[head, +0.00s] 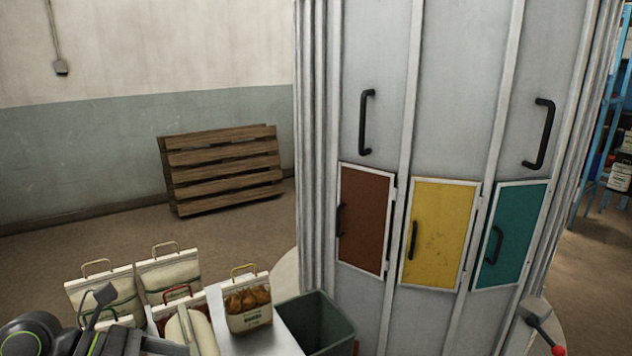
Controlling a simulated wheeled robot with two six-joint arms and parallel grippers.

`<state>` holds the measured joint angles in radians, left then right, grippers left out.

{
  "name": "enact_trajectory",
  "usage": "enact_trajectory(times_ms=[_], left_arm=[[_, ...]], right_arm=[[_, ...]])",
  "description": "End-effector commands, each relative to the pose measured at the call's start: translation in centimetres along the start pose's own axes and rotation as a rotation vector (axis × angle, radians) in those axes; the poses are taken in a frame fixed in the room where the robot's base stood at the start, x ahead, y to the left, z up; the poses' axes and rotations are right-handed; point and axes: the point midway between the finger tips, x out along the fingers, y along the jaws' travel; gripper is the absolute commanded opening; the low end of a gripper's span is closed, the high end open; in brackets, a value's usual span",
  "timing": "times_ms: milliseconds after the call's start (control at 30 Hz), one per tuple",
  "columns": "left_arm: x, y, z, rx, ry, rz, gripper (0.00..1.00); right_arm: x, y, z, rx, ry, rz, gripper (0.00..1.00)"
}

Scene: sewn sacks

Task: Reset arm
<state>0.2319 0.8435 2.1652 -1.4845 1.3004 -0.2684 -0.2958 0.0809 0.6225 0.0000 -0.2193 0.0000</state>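My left gripper (145,322) is at the bottom left, in front of the sacks. Its two dark fingers stand apart, and nothing shows clamped between them. Part of it is cut off by the bottom edge. My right gripper is not in view. A sack with a yellow handle and a brown food picture (248,303) stands upright on a pale surface, to the right of my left gripper and apart from it.
Several cream sacks (170,272) with handles stand behind the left gripper. A dark green bin (318,322) is beside the pale surface. A grey cabinet has brown (363,220), yellow (438,235) and teal (512,235) doors, all shut. A red-knobbed lever (545,338) sticks out lower right.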

Motion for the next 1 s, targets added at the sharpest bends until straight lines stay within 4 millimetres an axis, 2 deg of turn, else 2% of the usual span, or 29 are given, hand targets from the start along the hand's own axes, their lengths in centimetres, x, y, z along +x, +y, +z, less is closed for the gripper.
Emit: enact_trajectory(times_ms=[100, 267, 400, 533, 667, 767, 867, 1000], left_arm=[[0.9, -2.1, 2.4, -0.103, -0.233, -0.088, 0.94], [0.0, -3.5, 5.8, -0.294, -0.566, -0.184, 0.94], [-2.1, -3.2, 7.8, -0.502, -0.847, -0.241, 0.94], [-4.6, -1.6, 8.1, -0.723, -1.097, -0.268, 0.94], [-7.0, 0.8, 6.7, -0.967, -1.331, -0.267, 0.94], [-8.5, 2.8, 4.5, -1.171, -1.499, -0.246, 0.94], [-9.4, 4.7, 1.1, -1.387, -1.653, -0.204, 0.94], [-9.7, 6.5, -4.8, -1.704, -1.839, -0.111, 0.94]], right_arm=[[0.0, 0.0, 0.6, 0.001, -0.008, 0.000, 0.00], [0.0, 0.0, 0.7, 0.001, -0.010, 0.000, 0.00], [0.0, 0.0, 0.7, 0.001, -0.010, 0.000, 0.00], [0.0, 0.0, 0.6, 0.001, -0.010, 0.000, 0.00], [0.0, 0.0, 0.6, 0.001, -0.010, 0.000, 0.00], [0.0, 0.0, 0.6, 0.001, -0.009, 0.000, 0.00], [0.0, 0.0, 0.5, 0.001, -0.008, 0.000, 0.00], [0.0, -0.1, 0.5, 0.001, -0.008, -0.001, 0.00]])
